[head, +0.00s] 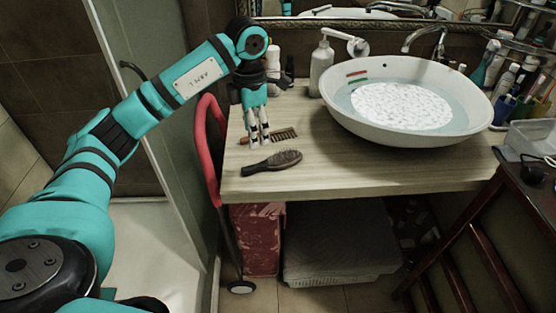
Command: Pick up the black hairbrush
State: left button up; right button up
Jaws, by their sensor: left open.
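The black hairbrush (272,163) lies on the light wooden counter (330,170), close to its front edge, left of the basin. Its dark handle points left and its oval bristled head points right. My left gripper (258,143) hangs fingers down just behind and above the hairbrush. It is open and holds nothing. My right gripper is not in the head view.
A white vessel basin (350,128) with water and foam stands right of the hairbrush. A white pump bottle (320,68) stands behind it. A red curved frame (203,135) rises at the counter's left edge. Bottles and cups crowd the right side. The counter front is clear.

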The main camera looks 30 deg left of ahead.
pick_arm(q)
send_over(258, 164)
jog(key=f, duration=0.5)
jog(key=shift+s+a+f+p, duration=0.15)
jog(key=shift+s+f+p, duration=0.1)
jog(key=shift+p, duration=0.05)
jog(key=f, duration=0.1)
jog(key=f+p, duration=0.1)
jog(key=f, duration=0.2)
jog(key=shift+w+d+f, duration=0.15)
jog(key=shift+d+f, duration=0.1)
jog(key=shift+f, duration=0.5)
grip_shut()
